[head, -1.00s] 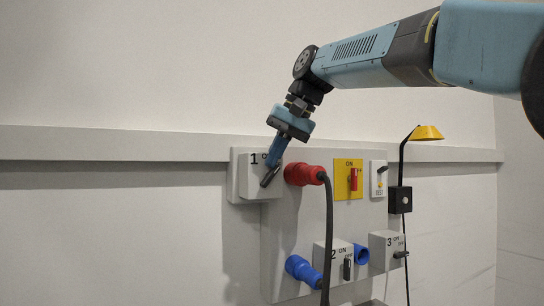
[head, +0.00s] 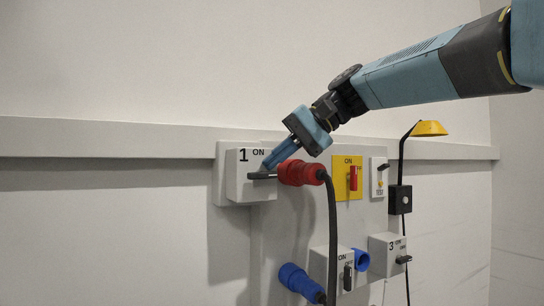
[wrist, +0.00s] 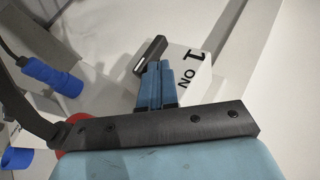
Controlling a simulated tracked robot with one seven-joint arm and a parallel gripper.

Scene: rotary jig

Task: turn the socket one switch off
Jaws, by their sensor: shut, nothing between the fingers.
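The socket one box (head: 240,180) is a light grey block marked "1" and "ON" at the panel's upper left. It also shows in the wrist view (wrist: 192,68), with the same marks upside down. Its black switch lever (head: 262,176) lies about level in the head view; the lever also shows in the wrist view (wrist: 150,54). My gripper (head: 268,167) is shut and empty, with its blue fingertips (wrist: 158,64) right at the lever. I cannot tell whether they touch it. The OFF mark is not visible.
A red plug (head: 300,173) with a black cable (head: 332,235) sits close right of the box. A red switch on a yellow plate (head: 347,180), socket two (head: 320,265), socket three (head: 382,246), a blue plug (head: 297,280) and a yellow lamp (head: 428,128) are nearby.

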